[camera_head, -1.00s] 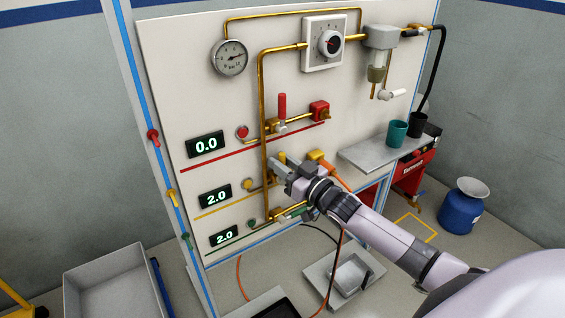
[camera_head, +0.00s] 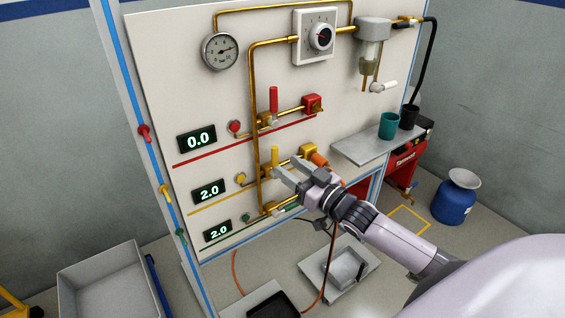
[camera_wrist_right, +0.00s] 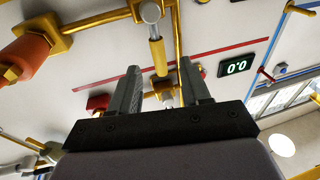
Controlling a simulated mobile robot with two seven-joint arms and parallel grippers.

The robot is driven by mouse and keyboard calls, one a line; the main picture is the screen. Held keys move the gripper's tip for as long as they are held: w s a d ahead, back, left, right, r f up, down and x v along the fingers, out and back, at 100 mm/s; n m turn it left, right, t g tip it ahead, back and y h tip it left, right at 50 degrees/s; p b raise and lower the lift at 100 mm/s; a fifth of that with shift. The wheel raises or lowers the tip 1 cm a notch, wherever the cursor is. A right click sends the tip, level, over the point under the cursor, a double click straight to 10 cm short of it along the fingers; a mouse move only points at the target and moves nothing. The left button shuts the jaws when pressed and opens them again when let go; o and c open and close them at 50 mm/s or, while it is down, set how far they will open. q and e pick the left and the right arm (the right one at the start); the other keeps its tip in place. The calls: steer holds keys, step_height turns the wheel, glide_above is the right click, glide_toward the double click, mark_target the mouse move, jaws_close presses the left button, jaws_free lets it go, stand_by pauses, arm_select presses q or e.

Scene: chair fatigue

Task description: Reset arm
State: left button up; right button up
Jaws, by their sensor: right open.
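My right arm reaches in from the right in the head view. Its gripper (camera_head: 284,166) is open and empty, in front of the middle, yellow line of the wall panel (camera_head: 180,90). The yellow-handled valve (camera_head: 274,155) stands upright just behind the fingertips. In the right wrist view the two fingers (camera_wrist_right: 160,72) are spread, and a valve with a silver-and-yellow handle (camera_wrist_right: 157,52) shows beyond the gap between them. I cannot tell whether the fingers touch anything. The red valve handle (camera_head: 273,100) above is upright. The lower green line is partly hidden by the gripper. My left gripper is out of view.
Displays read 0.0 (camera_head: 197,138), 2.0 (camera_head: 209,191) and 2.0 (camera_head: 217,231). A grey tray (camera_head: 340,267), an empty bin (camera_head: 100,285) and a blue container (camera_head: 454,203) are lower down.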

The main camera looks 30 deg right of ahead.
steer(key=shift+s+d+f, duration=0.1)
steer(key=shift+s+d, duration=0.1)
steer(key=shift+s, duration=0.45)
steer(key=s+a+f+g+h, duration=0.1)
steer(key=s+a+f+g, duration=0.1)
steer(key=s+a+f, duration=0.2)
steer(key=s+a+f+g+h+p, duration=0.1)
steer(key=s+a+f+g, duration=0.2)
steer(key=s+f, duration=0.5)
steer(key=s+a+f+m+g+h, duration=0.1)
steer(key=s+a+f+g, duration=0.2)
steer(key=s, duration=0.9)
step_height(320, 180, down, 4)
steer(key=shift+a+r+p, duration=0.25)
steer(key=shift+a+p, duration=0.15)
steer(key=shift+a, duration=0.55)
